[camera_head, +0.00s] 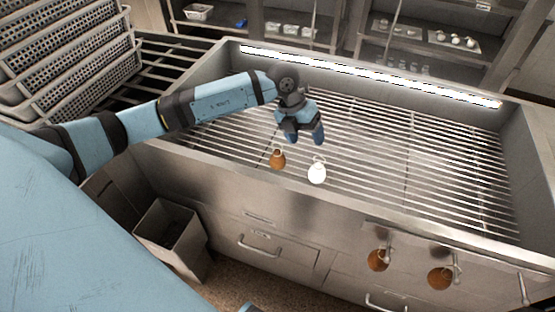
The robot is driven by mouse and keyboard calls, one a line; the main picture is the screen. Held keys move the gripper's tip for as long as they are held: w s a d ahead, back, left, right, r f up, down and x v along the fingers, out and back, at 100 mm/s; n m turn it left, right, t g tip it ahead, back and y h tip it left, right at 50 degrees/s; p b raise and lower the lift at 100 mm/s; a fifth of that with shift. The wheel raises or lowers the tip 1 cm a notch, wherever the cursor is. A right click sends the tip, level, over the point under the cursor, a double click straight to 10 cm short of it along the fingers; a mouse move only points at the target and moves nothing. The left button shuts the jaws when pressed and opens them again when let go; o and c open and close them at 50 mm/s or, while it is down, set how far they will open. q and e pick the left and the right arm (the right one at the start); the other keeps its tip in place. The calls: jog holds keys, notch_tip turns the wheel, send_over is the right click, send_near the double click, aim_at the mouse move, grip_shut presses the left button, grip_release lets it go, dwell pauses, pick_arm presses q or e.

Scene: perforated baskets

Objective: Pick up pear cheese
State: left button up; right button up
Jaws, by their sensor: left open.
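A brown pear cheese (278,159) and a white pear cheese (317,172) are close together at the near side of the slatted metal basin. Each has a narrow top. Two more brown pear-shaped cheeses, one on the left (377,260) and one on the right (440,277), hang in front of the basin's front panel. My left gripper (306,137) is open and empty, with its fingers pointing down. It appears just beyond and above the brown and white cheeses, apart from both. My right gripper is not in view.
The slatted metal basin (505,215) has raised walls, and its right side is clear. Perforated baskets (75,75) are stacked at the upper left. An open metal bin (170,235) stands below on the floor. Shelves with small items line the back.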

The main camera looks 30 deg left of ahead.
pick_arm(q)
jog(key=w+a+r+n+y, duration=0.15)
jog(key=a+y, duration=0.35)
jog(key=a, duration=0.5)
send_over(277, 151)
jog(key=shift+g, duration=0.4)
jog(key=f, duration=0.8)
jog(key=shift+s+d+f, duration=0.2)
jog(key=shift+s+f, duration=0.05)
jog(key=shift+f, duration=0.1)
jog(key=shift+w+a+f+p, duration=0.1)
jog(key=shift+w+f+p, duration=0.1)
jog(key=shift+f, duration=1.15)
jog(key=shift+w+a+f+p, duration=0.1)
jog(key=shift+w+f, duration=0.05)
jog(key=shift+f, duration=1.2)
jog(key=c, duration=1.3)
jog(key=shift+r, duration=0.1)
notch_tip(277, 151, up, 20)
